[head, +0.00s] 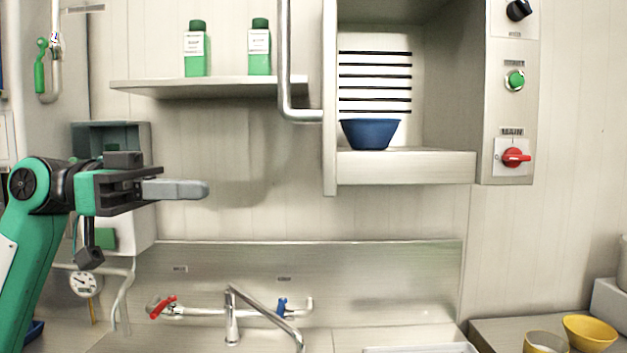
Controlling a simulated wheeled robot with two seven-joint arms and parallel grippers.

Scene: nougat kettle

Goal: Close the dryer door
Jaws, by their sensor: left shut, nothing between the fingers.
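The dryer (405,168) is a metal box on the wall at the upper right of centre, with dark slots in its back wall. Its front is open and a blue bowl (370,134) sits inside. The dryer door (329,150) stands open at the box's left side, seen almost edge-on. A bent tubular handle (284,60) is on the door's left face. My left gripper (206,189) is shut and empty, pointing right, left of the door and lower than the handle's bottom bend. My right gripper is out of view.
A shelf (165,89) with two green bottles (195,50) is behind and left of the handle. A sink tap (232,318) stands below. A panel with a red switch (515,157) flanks the dryer's right. Yellow bowls (589,332) are at lower right.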

